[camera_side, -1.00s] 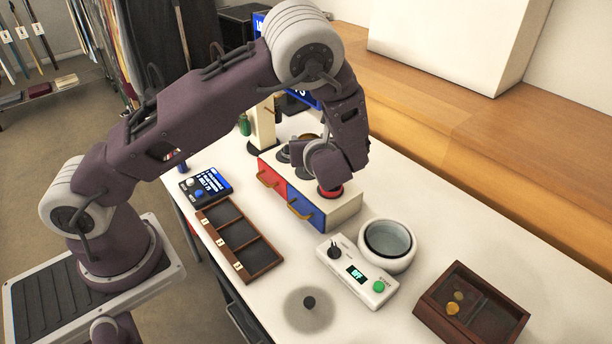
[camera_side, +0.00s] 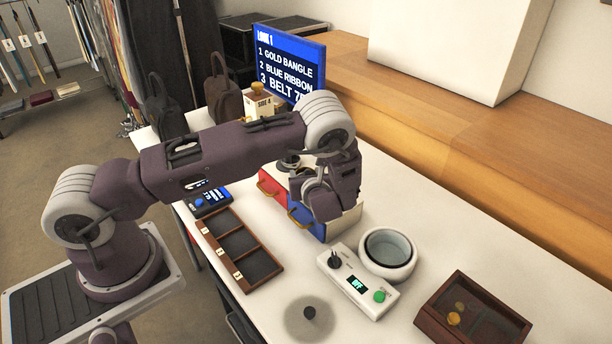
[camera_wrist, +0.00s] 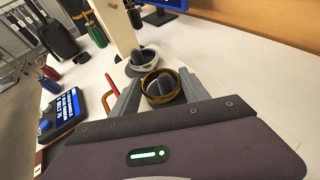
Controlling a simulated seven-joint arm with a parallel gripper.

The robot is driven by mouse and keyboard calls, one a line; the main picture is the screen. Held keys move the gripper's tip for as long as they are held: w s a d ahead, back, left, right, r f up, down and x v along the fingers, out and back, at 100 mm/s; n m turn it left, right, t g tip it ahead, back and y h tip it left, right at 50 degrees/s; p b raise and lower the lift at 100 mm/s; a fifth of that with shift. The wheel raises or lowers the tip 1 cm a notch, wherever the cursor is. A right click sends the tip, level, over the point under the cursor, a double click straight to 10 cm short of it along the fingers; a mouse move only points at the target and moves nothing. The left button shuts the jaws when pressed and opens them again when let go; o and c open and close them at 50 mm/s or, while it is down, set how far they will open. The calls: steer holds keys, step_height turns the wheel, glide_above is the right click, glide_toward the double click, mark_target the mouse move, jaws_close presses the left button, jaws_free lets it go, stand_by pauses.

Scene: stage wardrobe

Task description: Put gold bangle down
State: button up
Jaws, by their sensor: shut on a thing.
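The gold bangle (camera_wrist: 148,96) is between the two grey fingers of my gripper (camera_wrist: 160,94) in the wrist view. The fingers are shut on it, one at each side. A grey rounded peg (camera_wrist: 166,85) shows inside its ring; I cannot tell whether the bangle rests at the peg's base. In the side view my gripper (camera_side: 322,210) is low over the front of the box (camera_side: 345,222) with red and blue drawers.
A silver bangle (camera_wrist: 134,70) circles another peg close beyond. A three-part tray (camera_side: 264,268), a control unit (camera_side: 371,298) with a round pot (camera_side: 405,268), and a dark wooden box (camera_side: 432,318) stand nearby. A sign (camera_side: 293,50) lists gold bangle first.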

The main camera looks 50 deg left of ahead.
steer(key=shift+f, duration=0.2)
steer(key=o, duration=1.3)
steer(key=shift+o, duration=0.2)
steer(key=v, duration=0.7)
steer(key=s+d+r+n+g+h, duration=0.2)
steer(key=s+r+n+h, duration=0.2)
steer(key=s+r+n, duration=0.5)
steer(key=s+d+r+n+g+h, duration=0.2)
steer(key=s+r+n, duration=0.8)
steer(key=r, duration=0.5)
steer(key=s+h, duration=0.1)
steer(key=s, duration=0.1)
steer(key=shift+s+r+g+h, duration=0.25)
steer(key=shift+s+g+h, duration=0.05)
steer(key=shift+h, duration=0.1)
steer(key=shift+o, duration=0.5)
steer(key=s+d+r+n+t+h, duration=0.3)
steer(key=s+d+n, duration=0.2)
steer(key=s+d, duration=0.2)
steer(key=shift+s+r+h, duration=0.35)
steer(key=shift+r+h, duration=0.05)
